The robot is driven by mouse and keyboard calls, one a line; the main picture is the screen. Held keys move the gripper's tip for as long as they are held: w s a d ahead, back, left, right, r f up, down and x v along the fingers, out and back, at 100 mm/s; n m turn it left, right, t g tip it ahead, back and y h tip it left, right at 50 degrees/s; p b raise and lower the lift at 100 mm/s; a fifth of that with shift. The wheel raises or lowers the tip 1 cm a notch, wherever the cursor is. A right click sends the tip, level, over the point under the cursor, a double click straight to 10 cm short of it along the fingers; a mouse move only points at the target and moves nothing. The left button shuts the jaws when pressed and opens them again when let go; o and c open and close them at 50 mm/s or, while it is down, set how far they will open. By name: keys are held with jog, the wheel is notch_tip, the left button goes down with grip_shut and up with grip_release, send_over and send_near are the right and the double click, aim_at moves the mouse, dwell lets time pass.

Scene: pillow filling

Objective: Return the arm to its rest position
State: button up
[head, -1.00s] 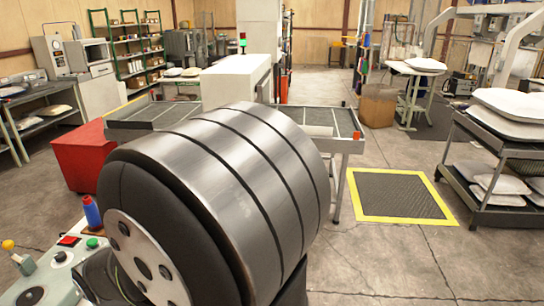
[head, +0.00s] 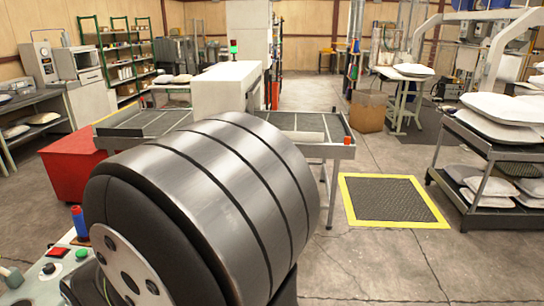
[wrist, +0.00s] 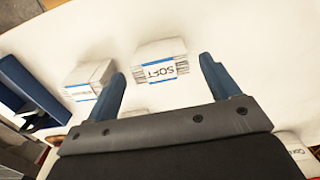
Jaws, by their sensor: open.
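My gripper (wrist: 163,88) shows in the wrist view with its two blue fingers spread apart and nothing between them. Beyond the fingertips is a pale surface (wrist: 110,40) with stacked white packs on it. One pack, labelled SOFT (wrist: 160,64), lies beyond the gap between the fingers, apart from them. Another pack (wrist: 89,78) lies to its left. In the head view a large metal-banded arm link of mine fills the middle, and my gripper is hidden there.
A red bin (head: 70,165) stands at the left. A conveyor table (head: 320,124) with a white housing (head: 222,92) is behind my arm. A yellow-edged floor mat (head: 393,200) and a cart of pillows (head: 492,140) are to the right. A blue box (wrist: 30,88) is at the wrist view's left.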

notch_tip(320, 180, up, 11)
notch_tip(320, 180, down, 12)
jog(key=shift+f, duration=0.1)
notch_tip(320, 180, up, 5)
jog(key=shift+w+d+r, duration=0.1)
jog(key=shift+w+d, duration=0.05)
jog(key=w+d+r, duration=0.6)
jog(key=d, duration=0.3)
jog(key=w+d, duration=0.4)
jog(key=w, duration=0.7)
jog(key=w+d, duration=0.3)
jog(key=w, duration=0.8)
jog(key=a+f, duration=0.3)
jog(key=a, duration=0.3)
jog(key=shift+s, duration=0.1)
